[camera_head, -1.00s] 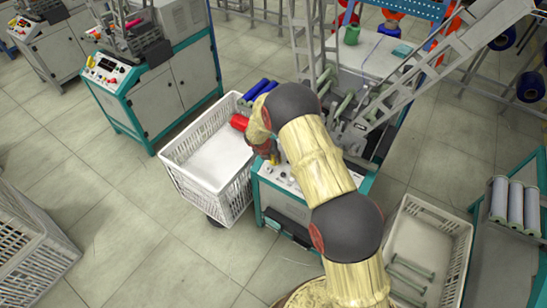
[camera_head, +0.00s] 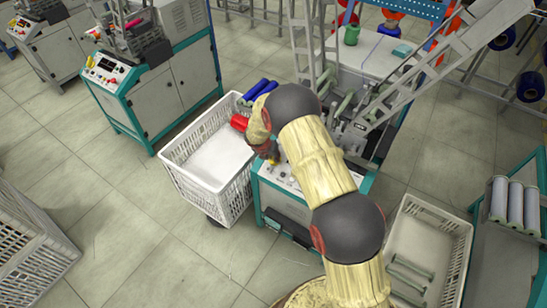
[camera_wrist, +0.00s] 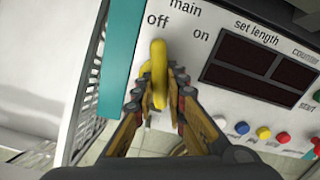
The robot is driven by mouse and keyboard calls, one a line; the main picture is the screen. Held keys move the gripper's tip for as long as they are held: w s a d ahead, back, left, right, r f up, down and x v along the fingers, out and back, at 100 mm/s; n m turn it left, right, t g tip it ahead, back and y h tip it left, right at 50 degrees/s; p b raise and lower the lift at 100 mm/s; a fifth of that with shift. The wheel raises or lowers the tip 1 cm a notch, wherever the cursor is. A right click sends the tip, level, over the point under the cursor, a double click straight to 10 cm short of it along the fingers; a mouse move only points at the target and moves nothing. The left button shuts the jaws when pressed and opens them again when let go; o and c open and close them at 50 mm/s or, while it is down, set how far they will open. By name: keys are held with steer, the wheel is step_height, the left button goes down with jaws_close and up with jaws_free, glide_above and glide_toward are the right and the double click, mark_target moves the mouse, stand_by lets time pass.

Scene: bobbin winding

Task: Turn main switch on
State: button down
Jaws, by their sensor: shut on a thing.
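The main switch (camera_wrist: 159,58) is a yellow handle on the white control panel (camera_wrist: 222,105), under the printed word "main". In the wrist view it points up the picture, between the words "off" and "on". My gripper (camera_wrist: 160,93) is shut on the switch, with a fingertip on each side of its lower part. In the head view my gripper (camera_head: 272,158) is at the panel of the teal and grey winding machine (camera_head: 290,205). My arm covers much of that panel there.
Dark displays (camera_wrist: 255,65) and coloured push buttons (camera_wrist: 263,133) lie right of the switch. A white crate (camera_head: 238,203) with red and blue bobbins stands just left of the machine. Another crate (camera_head: 425,205) stands to the right.

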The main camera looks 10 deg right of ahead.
steer(key=m+b, duration=0.1)
steer(key=m, duration=0.4)
steer(key=shift+m, duration=0.3)
steer(key=shift+s+m+b, duration=0.1)
steer(key=shift+m+b, duration=0.6)
steer(key=shift+m, duration=1.5)
steer(key=c, duration=1.8)
jaws_free()
steer(key=v, duration=1.2)
